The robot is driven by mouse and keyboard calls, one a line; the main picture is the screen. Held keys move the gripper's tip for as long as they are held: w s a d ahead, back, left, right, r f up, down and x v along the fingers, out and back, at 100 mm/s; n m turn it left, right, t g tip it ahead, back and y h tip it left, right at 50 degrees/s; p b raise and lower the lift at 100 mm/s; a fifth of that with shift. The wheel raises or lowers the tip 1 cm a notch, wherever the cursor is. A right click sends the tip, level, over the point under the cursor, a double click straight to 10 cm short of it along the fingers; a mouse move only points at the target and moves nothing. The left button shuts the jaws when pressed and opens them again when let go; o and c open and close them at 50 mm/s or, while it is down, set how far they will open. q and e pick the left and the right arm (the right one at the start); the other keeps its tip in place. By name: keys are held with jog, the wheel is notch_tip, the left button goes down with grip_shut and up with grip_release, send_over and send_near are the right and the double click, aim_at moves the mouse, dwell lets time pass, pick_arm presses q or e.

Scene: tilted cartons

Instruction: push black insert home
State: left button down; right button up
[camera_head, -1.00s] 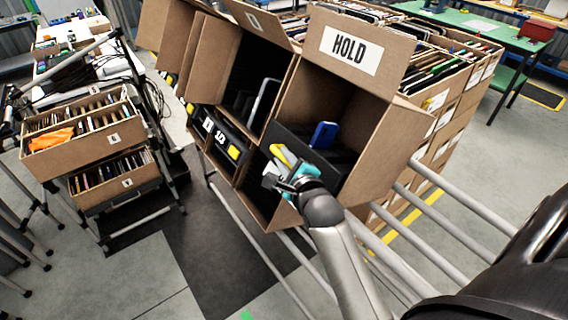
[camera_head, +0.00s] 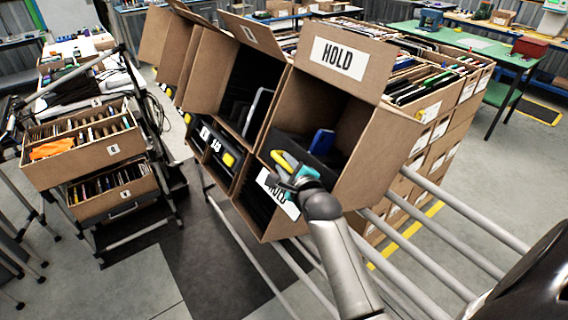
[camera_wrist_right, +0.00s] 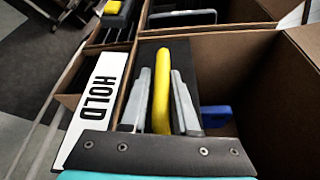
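The open cardboard carton (camera_head: 375,165) with a HOLD flap tilts toward me. A black insert (camera_head: 295,145) sits in its mouth, with a white HOLD label (camera_head: 274,190) on its front and a yellow handle (camera_head: 280,161). My right gripper (camera_head: 287,171) is at the handle. In the right wrist view, its two grey fingers (camera_wrist_right: 161,100) lie close along both sides of the yellow handle (camera_wrist_right: 162,65) and look shut on it. The insert's black top (camera_wrist_right: 150,48) shows beyond. The insert's lower part is partly hidden by my gripper. My left gripper is not in view.
A blue item (camera_head: 321,141) stands inside the carton behind the insert. A neighbouring carton (camera_head: 215,70) on the left holds a similar black insert (camera_head: 218,150). Metal rails (camera_head: 455,235) run below right. A cart with file boxes (camera_head: 85,145) stands at far left.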

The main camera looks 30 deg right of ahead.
jog(key=shift+o, duration=1.4)
jog(key=shift+w+r, duration=0.1)
jog(key=shift+r, duration=0.1)
jog(key=shift+s+a+r+p, duration=0.1)
jog(key=shift+s+a+p, duration=0.05)
jog(key=shift+s+p, duration=0.25)
jog(key=p+v, duration=0.3)
jog(key=v, duration=0.1)
jog(key=shift+r+p, duration=0.15)
jog(key=shift+p, duration=0.15)
jog(key=v, duration=1)
jog(key=shift+s+f, duration=0.2)
jog(key=shift+s, duration=0.05)
